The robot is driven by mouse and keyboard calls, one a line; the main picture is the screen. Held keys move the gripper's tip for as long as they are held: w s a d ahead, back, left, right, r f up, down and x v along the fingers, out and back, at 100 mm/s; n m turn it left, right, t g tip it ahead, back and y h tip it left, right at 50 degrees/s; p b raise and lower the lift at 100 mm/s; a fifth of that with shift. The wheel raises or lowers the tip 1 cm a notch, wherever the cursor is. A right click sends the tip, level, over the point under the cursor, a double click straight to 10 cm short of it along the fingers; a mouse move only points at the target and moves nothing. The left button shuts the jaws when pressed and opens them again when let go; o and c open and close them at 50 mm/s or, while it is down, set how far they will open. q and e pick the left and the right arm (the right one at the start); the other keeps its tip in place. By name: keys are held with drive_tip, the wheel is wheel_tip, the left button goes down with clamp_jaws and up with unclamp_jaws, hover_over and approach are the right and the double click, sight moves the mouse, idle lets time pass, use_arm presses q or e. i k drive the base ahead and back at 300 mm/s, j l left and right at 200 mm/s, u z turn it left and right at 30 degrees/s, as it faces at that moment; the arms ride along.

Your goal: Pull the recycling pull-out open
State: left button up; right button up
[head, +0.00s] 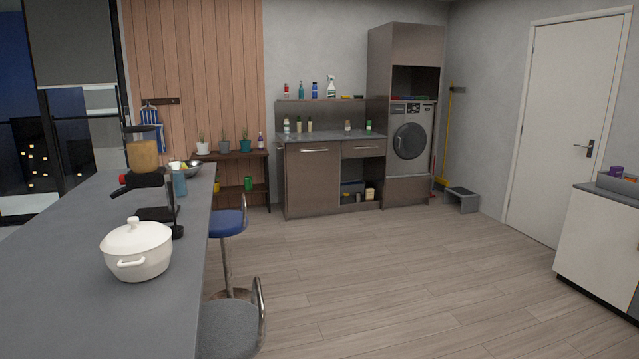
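A brown cabinet unit with a grey counter stands against the far wall. Its tall front panel (312,183) on the left has a horizontal bar handle (314,150) near the top and is closed. This may be the recycling pull-out, but no label shows, so I cannot tell for sure. A shallow drawer (362,149) to its right is also closed, above an open shelf space. Neither of my grippers is in view.
A grey island (60,280) with a white pot (137,250) fills the left. A blue stool (226,222) and a grey stool (228,328) stand beside it. The middle floor (400,270) is clear.

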sight(313, 169)
drive_tip(key=i+l+z, duration=0.15)
drive_tip(key=i, duration=0.3)
drive_tip(key=i+l+z, duration=0.15)
drive_tip(key=i, duration=0.35)
drive_tip(key=i+l+z, duration=0.15)
drive_tip(key=i, duration=0.35)
drive_tip(key=i+u, duration=0.2)
drive_tip(key=i, duration=0.35)
drive_tip(key=i+u, duration=0.2)
drive_tip(key=i, duration=0.35)
drive_tip(key=i+u, duration=0.2)
drive_tip(key=i, duration=0.35)
drive_tip(key=i+l+u, duration=0.2)
drive_tip(key=i, duration=0.35)
drive_tip(key=i+u, duration=0.15)
drive_tip(key=i, duration=2)
